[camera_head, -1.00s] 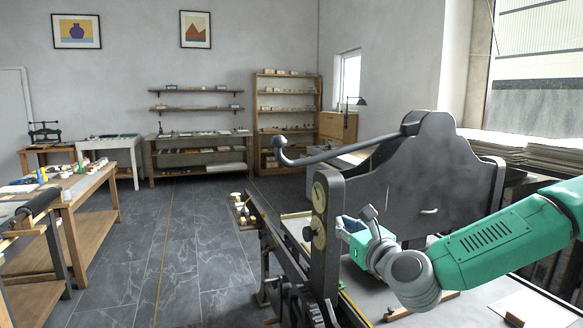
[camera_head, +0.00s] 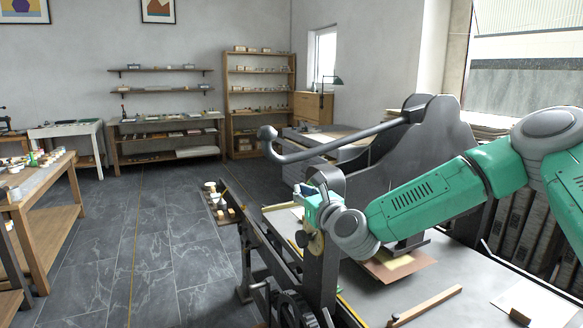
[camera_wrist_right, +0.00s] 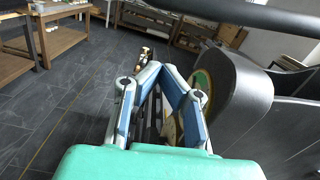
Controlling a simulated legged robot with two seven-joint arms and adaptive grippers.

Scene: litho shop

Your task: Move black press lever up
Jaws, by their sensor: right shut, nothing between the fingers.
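The press lever (camera_head: 335,149) is a long dark grey bar. It runs left from the top of the press frame (camera_head: 435,140) and ends in a bent, rounded handle (camera_head: 267,135). In the wrist view the lever (camera_wrist_right: 240,12) crosses the top right. My right gripper (camera_head: 303,192) is below the lever, in front of the upright side post (camera_head: 322,265), and apart from the lever. It is shut and empty; its blue-lined fingers show in the wrist view (camera_wrist_right: 163,80). My left gripper is not in view.
The press bed (camera_head: 440,285) carries a brown board with a pale sheet (camera_head: 400,266) and a wooden bar (camera_head: 425,306). My right arm crosses above it. A wooden table (camera_head: 45,190) stands at left. Floor left of the press (camera_head: 165,230) is clear.

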